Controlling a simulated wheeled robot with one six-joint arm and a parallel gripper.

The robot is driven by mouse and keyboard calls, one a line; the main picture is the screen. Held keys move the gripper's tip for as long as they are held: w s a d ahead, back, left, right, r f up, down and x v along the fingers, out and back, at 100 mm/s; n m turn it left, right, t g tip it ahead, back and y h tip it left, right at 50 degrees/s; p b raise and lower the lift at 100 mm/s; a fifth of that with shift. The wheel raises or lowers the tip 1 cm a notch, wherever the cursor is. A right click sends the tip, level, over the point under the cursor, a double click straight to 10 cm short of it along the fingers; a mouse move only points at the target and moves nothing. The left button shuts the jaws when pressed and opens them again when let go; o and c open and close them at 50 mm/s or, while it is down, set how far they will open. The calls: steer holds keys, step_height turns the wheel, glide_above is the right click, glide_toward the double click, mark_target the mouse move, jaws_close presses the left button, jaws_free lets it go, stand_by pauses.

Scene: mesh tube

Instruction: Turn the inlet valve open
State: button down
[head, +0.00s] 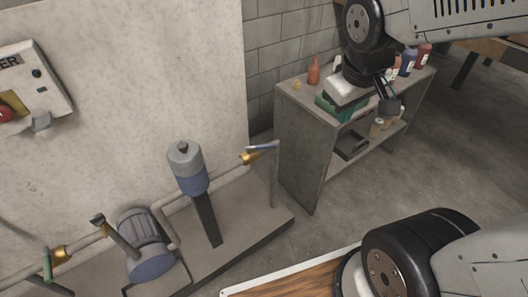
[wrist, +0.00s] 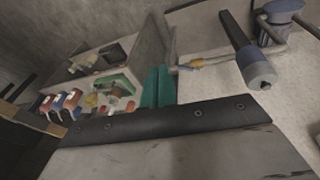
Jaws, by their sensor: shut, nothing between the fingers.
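A brass valve (head: 250,158) with a blue lever (head: 264,146) sits on the pipe at the right end of the pump base. It also shows in the wrist view as a brass fitting (wrist: 198,62). A second brass valve (head: 59,254) with a green handle (head: 46,264) is at the lower left of the head view. No label shows which is the inlet. My gripper (head: 390,106) is in front of the shelf, to the right of the blue-levered valve and apart from it. Its teal fingers (wrist: 158,87) are together and empty in the wrist view.
A grey-blue motor (head: 145,240) and an upright cylinder (head: 187,168) stand on the base. The grey shelf (head: 300,150) holds several bottles and a green box (head: 338,110). A wall panel (head: 30,88) is at upper left. Floor at right is clear.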

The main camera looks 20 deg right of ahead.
mark_target(262, 146)
steer(key=w+d+f+n+t, duration=0.2)
steer(key=w+d+f+n, duration=0.15)
steer(key=w+f, duration=0.65)
steer(key=w+a+f+n+t+y, duration=0.1)
steer(key=w+a+f+n+y, duration=0.25)
steer(key=f, duration=0.65)
steer(key=w+a+f+n+t+y, duration=0.1)
steer(key=w+a+f+n+y, duration=0.3)
steer(key=f, duration=0.7)
steer(key=w+a+f+n+h, duration=0.1)
steer(key=w+f+h, duration=0.1)
steer(key=w+f, duration=0.4)
steer(key=shift+w+a, duration=0.3)
steer(key=shift+w, duration=1.9)
